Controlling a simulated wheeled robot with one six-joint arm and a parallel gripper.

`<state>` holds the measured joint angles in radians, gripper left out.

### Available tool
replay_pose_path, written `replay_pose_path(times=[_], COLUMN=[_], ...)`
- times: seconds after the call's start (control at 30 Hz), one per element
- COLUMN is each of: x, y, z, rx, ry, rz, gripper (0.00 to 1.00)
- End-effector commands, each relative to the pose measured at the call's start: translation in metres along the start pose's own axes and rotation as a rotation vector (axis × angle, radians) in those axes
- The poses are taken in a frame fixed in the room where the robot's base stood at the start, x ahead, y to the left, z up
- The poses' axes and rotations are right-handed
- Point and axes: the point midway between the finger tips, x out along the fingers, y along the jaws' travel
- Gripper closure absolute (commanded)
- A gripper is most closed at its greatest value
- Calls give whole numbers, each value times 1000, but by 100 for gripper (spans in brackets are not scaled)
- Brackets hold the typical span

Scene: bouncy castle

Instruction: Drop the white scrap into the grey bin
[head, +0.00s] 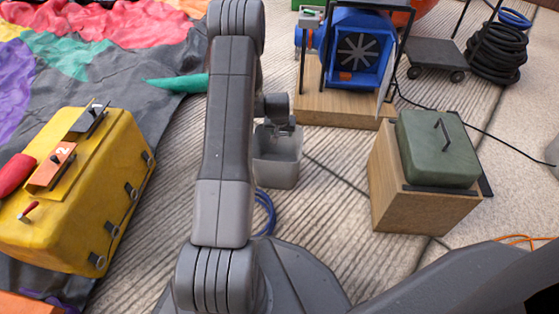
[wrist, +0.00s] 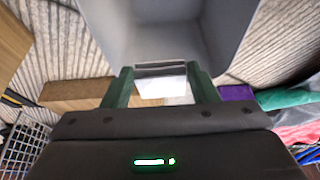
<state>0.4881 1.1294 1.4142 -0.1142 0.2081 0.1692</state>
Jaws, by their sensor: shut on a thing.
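The grey bin (head: 278,172) stands on the ribbed floor in the middle of the head view, partly behind my arm. My gripper (head: 284,128) is at the bin's top in that view, its tips mostly hidden. In the wrist view, my gripper (wrist: 160,88) has its two dark green fingers shut on the white scrap (wrist: 162,88), which shows pale between them. The grey bin (wrist: 165,35) fills the top of the wrist view, just beyond the scrap. I cannot tell how high the scrap is over the bin's rim.
A yellow case (head: 85,190) with tools on top stands at left on crumpled coloured fabric (head: 100,60). A blue blower (head: 358,55) sits on a wooden board behind the bin. A wooden box (head: 415,200) with a green lidded case (head: 437,148) stands at right. A blue hose coil (head: 265,210) lies beside my base.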

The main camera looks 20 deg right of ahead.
Motion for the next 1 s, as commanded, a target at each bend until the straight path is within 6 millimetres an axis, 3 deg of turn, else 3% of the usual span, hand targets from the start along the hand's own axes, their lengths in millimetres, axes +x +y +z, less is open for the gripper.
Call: replay_pose_path(times=[0.2,0.23,0.37,0.73,0.87,1.0], x=[0,0,0,-7,-28,-62], y=[0,0,0,0,0,0], z=[0,0,0,-1,-2,-3], rx=[0,0,0,0,-1,-1], ry=[1,1,1,1,2,2], rz=[0,0,0,0,0,0], gripper=[68,45,21,21,21,21])
